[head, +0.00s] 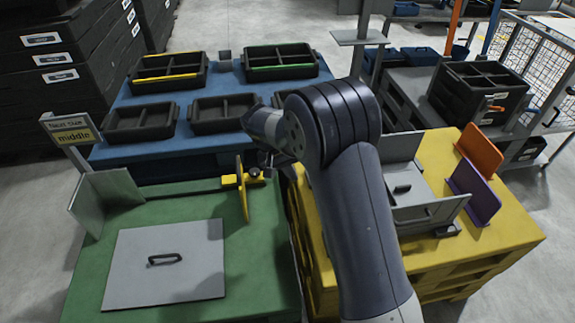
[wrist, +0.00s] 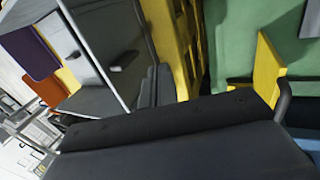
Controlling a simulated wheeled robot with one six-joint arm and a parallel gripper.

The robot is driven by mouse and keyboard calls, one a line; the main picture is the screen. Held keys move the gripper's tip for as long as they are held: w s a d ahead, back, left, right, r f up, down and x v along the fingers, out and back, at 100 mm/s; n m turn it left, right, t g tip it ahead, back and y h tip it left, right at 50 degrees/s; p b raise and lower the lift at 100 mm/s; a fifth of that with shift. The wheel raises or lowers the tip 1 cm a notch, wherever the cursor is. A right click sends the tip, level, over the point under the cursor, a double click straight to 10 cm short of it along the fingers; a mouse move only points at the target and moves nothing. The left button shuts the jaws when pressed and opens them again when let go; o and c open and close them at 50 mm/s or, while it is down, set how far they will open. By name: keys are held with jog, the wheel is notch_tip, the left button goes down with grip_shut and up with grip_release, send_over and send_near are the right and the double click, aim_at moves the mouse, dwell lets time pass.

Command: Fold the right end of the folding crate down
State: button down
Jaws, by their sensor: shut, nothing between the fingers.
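A grey box-like thing with upright panels (head: 401,149), which I take for the folding crate, sits on the yellow pallet right of my arm. A flat part with a dark handle lies inside it, and a low wall stands at its near right side. The arm hides its left part. It also shows at the upper left of the wrist view (wrist: 105,32). My gripper (head: 268,163) is shut and empty, well left of the crate, near a yellow upright plate (head: 242,198). The arm partly hides it. My gripper's dark body fills the bottom of the wrist view.
A green table (head: 90,275) holds a grey plate with a handle (head: 165,285) and grey upright panels (head: 88,205). Several black trays stand on a blue table (head: 180,92) behind. Orange (head: 480,150) and purple (head: 474,192) panels stand right of the crate.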

jog(key=w+d+f, duration=0.1)
jog(key=d+f, duration=0.3)
jog(key=d, duration=0.1)
jog(key=shift+d+f+p, duration=0.3)
jog(key=shift+d+p, duration=0.05)
jog(key=shift+d, duration=0.05)
jog(key=shift+w+r, duration=0.1)
